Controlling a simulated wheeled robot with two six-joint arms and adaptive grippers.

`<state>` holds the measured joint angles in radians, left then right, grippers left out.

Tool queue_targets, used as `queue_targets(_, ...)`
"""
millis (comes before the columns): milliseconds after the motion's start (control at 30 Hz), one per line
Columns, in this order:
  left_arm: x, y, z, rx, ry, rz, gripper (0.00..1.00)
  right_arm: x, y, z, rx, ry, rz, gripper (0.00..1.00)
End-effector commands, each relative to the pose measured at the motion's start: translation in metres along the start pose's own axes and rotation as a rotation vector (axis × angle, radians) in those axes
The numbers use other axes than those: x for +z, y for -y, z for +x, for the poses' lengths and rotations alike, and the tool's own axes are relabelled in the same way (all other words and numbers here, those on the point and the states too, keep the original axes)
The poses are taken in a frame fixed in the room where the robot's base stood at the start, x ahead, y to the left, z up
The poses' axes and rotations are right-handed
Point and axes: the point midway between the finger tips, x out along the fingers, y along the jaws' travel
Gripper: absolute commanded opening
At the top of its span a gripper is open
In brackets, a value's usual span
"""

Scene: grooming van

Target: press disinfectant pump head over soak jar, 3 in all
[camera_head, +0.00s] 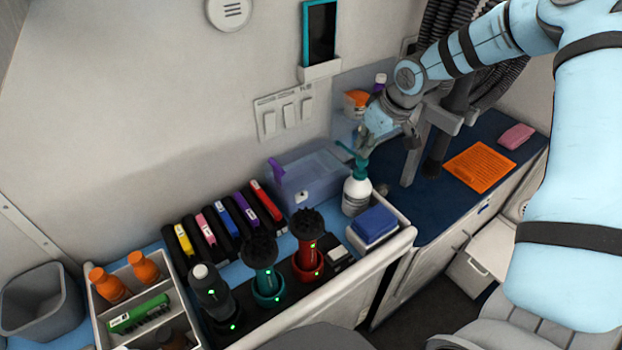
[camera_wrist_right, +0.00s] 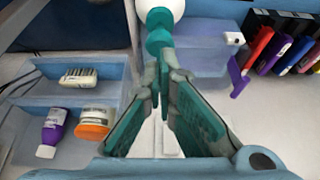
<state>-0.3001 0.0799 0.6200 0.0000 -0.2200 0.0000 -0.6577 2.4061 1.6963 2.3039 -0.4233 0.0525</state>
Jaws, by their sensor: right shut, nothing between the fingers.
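The disinfectant bottle (camera_head: 356,196) is white with a teal pump head (camera_head: 350,153). It stands upright at the back of the counter. In the right wrist view its white body (camera_wrist_right: 160,8) and teal neck (camera_wrist_right: 159,40) show at the top. My right gripper (camera_head: 362,152) is shut and empty, with its fingertips (camera_wrist_right: 162,78) at the pump head; I cannot tell if they touch. A translucent blue container (camera_head: 312,178) stands just left of the bottle; I cannot tell whether it is the soak jar. My left gripper is not in view.
A white holder with a blue block (camera_head: 374,223) stands in front of the bottle. A wall shelf (camera_wrist_right: 70,100) with small bottles is near the gripper. Dark blue counter lies right.

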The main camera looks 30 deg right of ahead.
Motion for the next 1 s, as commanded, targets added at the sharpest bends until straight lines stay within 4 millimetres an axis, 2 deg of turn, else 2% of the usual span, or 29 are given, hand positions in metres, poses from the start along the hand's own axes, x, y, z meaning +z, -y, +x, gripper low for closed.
queue_targets(567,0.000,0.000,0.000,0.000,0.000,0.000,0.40,0.000,0.000,0.001,0.000,0.000,0.000,0.00)
queue_targets(1000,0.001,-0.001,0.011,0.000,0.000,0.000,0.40,0.006,0.000,0.014,0.000,0.001,0.000,0.00)
